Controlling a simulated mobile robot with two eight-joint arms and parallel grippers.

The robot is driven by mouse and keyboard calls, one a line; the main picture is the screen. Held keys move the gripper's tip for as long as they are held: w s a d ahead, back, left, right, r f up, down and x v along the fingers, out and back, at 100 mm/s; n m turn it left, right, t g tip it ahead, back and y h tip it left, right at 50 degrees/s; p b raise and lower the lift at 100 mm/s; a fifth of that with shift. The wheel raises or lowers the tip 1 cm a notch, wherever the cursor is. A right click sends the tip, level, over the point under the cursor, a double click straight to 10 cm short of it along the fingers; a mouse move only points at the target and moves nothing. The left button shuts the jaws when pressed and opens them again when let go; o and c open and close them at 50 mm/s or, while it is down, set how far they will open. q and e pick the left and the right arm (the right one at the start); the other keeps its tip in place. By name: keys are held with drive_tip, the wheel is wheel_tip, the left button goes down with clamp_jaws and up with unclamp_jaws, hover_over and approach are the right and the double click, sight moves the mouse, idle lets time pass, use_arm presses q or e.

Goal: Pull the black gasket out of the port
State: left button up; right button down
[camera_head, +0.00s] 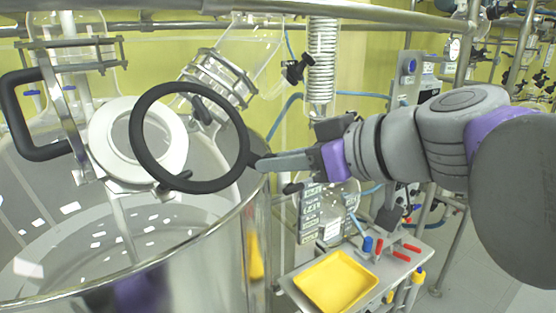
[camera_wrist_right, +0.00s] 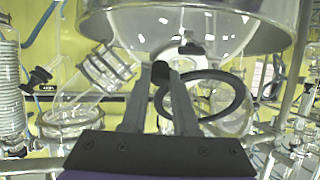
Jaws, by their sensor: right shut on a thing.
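The black gasket (camera_head: 185,88) is a large ring held upright in front of the reactor lid in the head view. My right gripper (camera_head: 258,162) comes in from the right and is shut on the ring's right edge. The white round port flange (camera_head: 106,140) is on the lid, partly behind the ring. The ring overlaps it in the picture but sits off-centre to the right, so it looks clear of the port. In the right wrist view, the gasket (camera_wrist_right: 243,97) extends right from the fingertips of my right gripper (camera_wrist_right: 162,78). My left gripper is not in view.
The glass reactor vessel (camera_head: 200,255) fills the lower left. A black handle (camera_head: 20,120) stands left of the port and a clamped glass neck (camera_head: 220,78) behind the ring. A yellow tray (camera_head: 336,281) lies on a small table at lower right. A metal rail (camera_head: 230,22) crosses the top.

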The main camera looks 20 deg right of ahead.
drive_tip(key=shift+s+d+r, duration=0.15)
drive_tip(key=shift+r, duration=0.15)
drive_tip(key=shift+s+d+r, duration=0.5)
drive_tip(key=shift+s+r, duration=0.3)
drive_tip(key=shift+s, duration=0.05)
drive_tip(key=shift+s+d+r, duration=0.5)
drive_tip(key=shift+s+r, duration=0.25)
drive_tip(key=shift+s, duration=0.05)
